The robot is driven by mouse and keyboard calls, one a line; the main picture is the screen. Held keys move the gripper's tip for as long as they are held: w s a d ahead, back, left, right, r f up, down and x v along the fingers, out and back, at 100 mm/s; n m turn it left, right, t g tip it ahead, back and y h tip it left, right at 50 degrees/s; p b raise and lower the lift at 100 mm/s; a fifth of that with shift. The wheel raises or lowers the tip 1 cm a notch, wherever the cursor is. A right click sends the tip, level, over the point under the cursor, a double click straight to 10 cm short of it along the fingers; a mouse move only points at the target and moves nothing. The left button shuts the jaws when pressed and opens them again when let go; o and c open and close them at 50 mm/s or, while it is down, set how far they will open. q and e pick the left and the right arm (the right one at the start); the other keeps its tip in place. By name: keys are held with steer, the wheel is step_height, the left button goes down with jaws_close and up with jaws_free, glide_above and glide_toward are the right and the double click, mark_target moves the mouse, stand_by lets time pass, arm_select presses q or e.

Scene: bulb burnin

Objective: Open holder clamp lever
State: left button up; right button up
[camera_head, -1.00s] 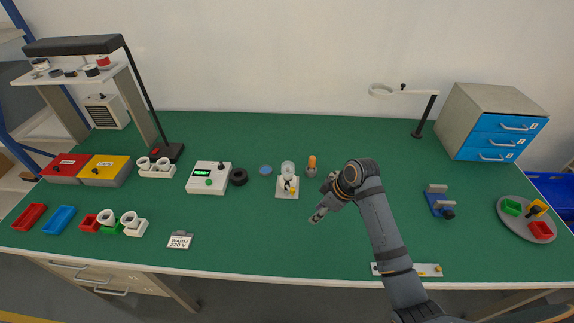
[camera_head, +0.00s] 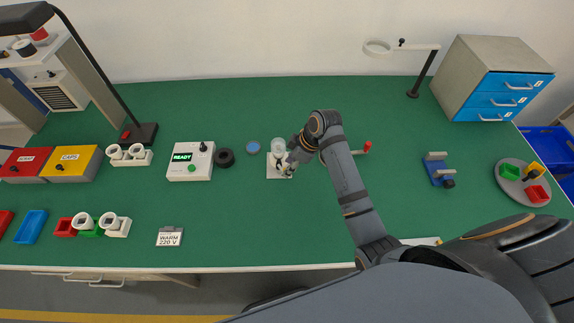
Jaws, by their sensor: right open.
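The holder (camera_head: 271,173) is a small white base plate standing near the middle of the green table, with a clear glass bulb (camera_head: 278,146) upright at its back. My right gripper (camera_head: 287,168) is open at the holder's right side, over the front part of the base and close beside the bulb. The gripper covers the clamp lever, so I cannot tell the lever's position or whether the fingers touch it. My left gripper is not in view.
A white tester reading READY (camera_head: 190,162) and a black ring (camera_head: 225,158) stand left of the holder. A blue disc (camera_head: 253,148) lies close by on its left. A red-tipped tool (camera_head: 367,147) lies right of my arm. The table in front of the holder is clear.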

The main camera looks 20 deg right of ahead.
steer(key=shift+a+f, duration=0.2)
steer(key=shift+f, duration=0.35)
steer(key=shift+a+f, duration=0.1)
steer(key=shift+f, duration=0.15)
steer(key=shift+w+f, duration=0.1)
steer(key=shift+f, duration=0.1)
steer(key=shift+c, duration=0.5)
steer(key=c, duration=0.7)
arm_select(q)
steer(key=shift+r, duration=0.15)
arm_select(e)
jaws_close()
